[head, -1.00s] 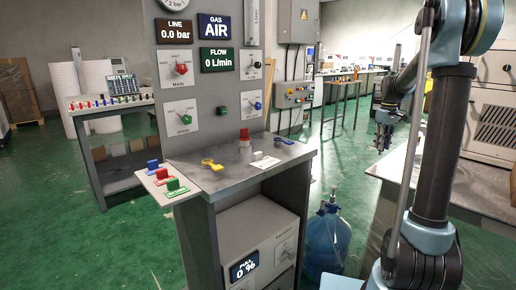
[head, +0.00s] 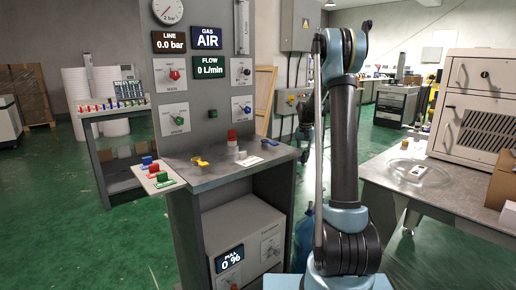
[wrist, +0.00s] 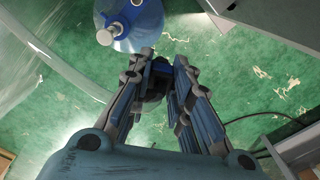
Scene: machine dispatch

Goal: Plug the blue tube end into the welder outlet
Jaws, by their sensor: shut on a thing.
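My gripper (wrist: 163,66) points down over the green floor in the wrist view. Its fingers are closed around a small blue and dark piece (wrist: 161,70), which looks like the blue tube end. The fingers cover most of it. In the head view my upright arm stands right of the grey gas panel, and the gripper lies mostly behind it, too small to read. I cannot make out which fitting is the welder outlet. The panel (head: 212,125) shows AIR, 0.0 bar and 0 L/min.
A blue bottle (wrist: 135,22) stands on the floor near the fingertips in the wrist view. The panel's shelf (head: 215,178) carries coloured tags and a red-topped part. At right, a bench (head: 450,198) holds a vented cabinet (head: 478,95) and a clear coil. Green floor lies open at left.

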